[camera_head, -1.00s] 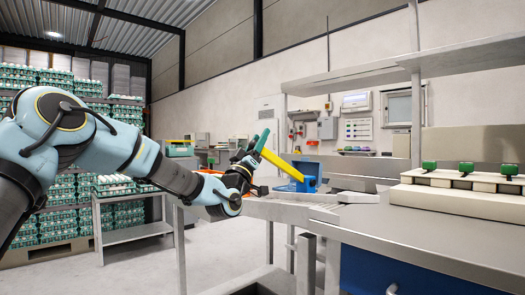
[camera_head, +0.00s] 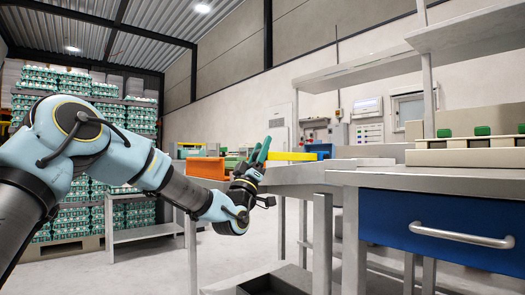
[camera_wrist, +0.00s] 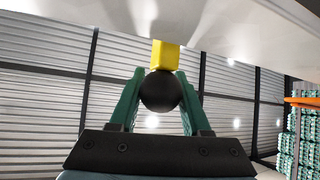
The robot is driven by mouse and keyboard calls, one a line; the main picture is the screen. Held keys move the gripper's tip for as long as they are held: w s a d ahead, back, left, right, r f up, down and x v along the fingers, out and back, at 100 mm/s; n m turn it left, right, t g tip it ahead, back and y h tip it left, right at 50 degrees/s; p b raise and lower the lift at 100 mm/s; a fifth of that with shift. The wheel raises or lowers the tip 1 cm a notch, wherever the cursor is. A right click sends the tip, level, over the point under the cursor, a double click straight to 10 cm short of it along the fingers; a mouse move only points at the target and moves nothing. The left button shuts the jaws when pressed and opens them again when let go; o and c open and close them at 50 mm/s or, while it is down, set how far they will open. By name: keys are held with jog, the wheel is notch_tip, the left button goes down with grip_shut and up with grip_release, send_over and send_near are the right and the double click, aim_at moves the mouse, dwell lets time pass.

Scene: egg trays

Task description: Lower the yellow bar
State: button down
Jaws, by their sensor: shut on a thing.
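The yellow bar (camera_head: 293,156) lies about level in the head view, running from my gripper's fingers to a blue block (camera_head: 319,150) on its right. My gripper (camera_head: 263,150) is at the bar's left end, with its green fingers pointing up. In the wrist view, the green fingers of my gripper (camera_wrist: 160,73) are closed around a black ball knob (camera_wrist: 160,92) at the bar's near end. The yellow bar (camera_wrist: 165,56) shows just beyond the knob. The rest of the bar is hidden in the wrist view.
A grey metal table (camera_head: 300,176) is right of my gripper. A workbench with a blue drawer (camera_head: 440,225) stands in the right foreground. An orange box (camera_head: 206,168) is behind my arm. Stacked egg trays (camera_head: 62,80) fill the left back. Open floor shows below my arm.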

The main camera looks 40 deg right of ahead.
jog(key=shift+f, duration=0.2)
jog(key=shift+c, duration=1.8)
grip_release()
jog(key=p+v, duration=0.1)
jog(key=v, duration=1)
jog(key=shift+r, duration=0.15)
